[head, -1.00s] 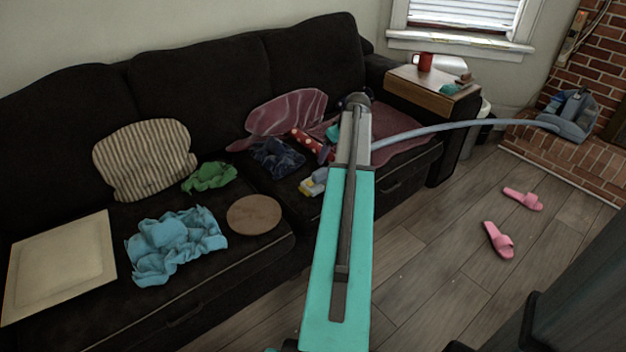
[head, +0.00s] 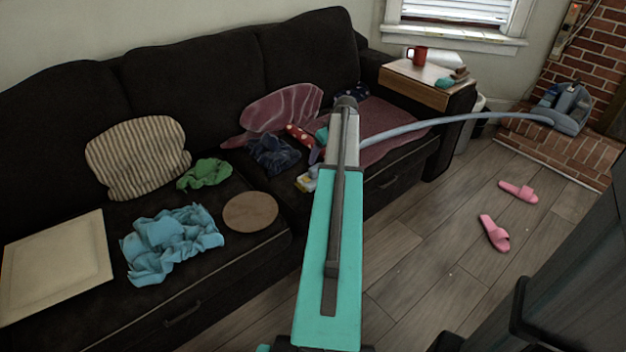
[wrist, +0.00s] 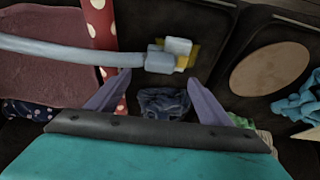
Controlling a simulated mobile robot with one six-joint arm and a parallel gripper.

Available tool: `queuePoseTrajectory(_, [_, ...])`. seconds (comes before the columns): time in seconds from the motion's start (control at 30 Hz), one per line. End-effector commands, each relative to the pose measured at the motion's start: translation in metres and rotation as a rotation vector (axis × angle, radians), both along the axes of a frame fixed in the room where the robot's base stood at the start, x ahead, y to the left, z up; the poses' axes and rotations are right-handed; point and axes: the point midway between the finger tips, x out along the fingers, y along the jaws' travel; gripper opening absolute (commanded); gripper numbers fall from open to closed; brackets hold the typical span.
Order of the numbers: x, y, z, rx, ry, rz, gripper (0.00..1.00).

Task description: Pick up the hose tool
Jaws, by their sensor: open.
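The hose tool (wrist: 168,57) is a pale blue-grey head with white and yellow parts, on the end of a pale blue hose (wrist: 70,50). In the head view the hose tool (head: 306,180) lies by the sofa seat's front edge, partly hidden by my arm. My gripper (wrist: 157,78) is open and empty in the wrist view. Its two fingers straddle a dark blue cloth, and the tool shows just beyond the fingertips, between their lines. The gripper's fingers are hidden in the head view.
The hose runs right to a blue machine (head: 567,108) on the brick hearth. The dark sofa (head: 230,60) holds a green cloth (head: 204,173), a round brown disc (head: 250,211) and a polka-dotted red item (wrist: 99,25). Pink slippers (head: 494,233) lie on the floor.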

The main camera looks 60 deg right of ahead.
Motion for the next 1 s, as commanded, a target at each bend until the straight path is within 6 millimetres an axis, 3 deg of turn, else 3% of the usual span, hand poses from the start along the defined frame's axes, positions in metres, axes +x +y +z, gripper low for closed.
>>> queuePoseTrajectory(0.3, [0.014,-0.005,-0.035,0.000,0.000,0.000,0.73])
queuePoseTrajectory(0.77, [0.015,-0.006,-0.040,-0.001,0.000,-0.001,0.73])
queuePoseTrajectory(1.0, [0.023,-0.010,-0.059,0.001,0.000,-0.002,0.73])
